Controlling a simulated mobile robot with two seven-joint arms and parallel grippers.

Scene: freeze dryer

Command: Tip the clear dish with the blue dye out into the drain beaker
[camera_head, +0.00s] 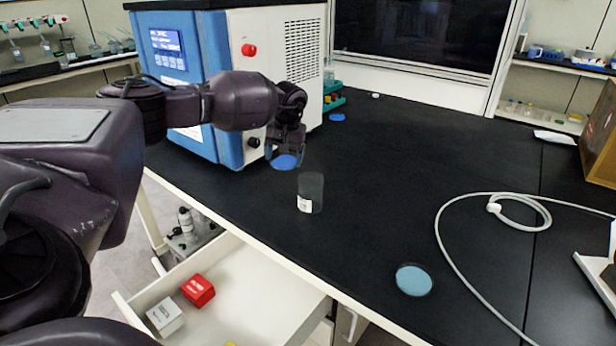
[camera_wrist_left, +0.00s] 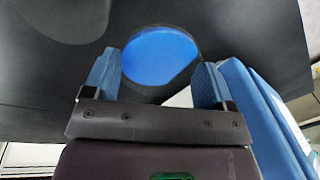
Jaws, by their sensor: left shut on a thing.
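My left gripper (camera_head: 286,152) is shut on the clear dish with the blue dye (camera_head: 285,162). It holds the dish above the bench, just left of and beyond the drain beaker. In the left wrist view the bright blue disc of the dish (camera_wrist_left: 160,56) sits between the two blue fingers. Its exact tilt is hard to tell. The drain beaker (camera_head: 312,190), clear with a white label, stands upright on the black bench near its front edge. A faint round shape at the upper left of the wrist view may be the beaker. My right gripper is not in view.
A blue and white machine (camera_head: 208,110) stands close behind my left arm. A pale blue dish (camera_head: 413,280) lies at the front edge, and a small blue disc (camera_head: 337,117) lies farther back. A white hose (camera_head: 448,245) curves at right. An open drawer (camera_head: 250,285) is below.

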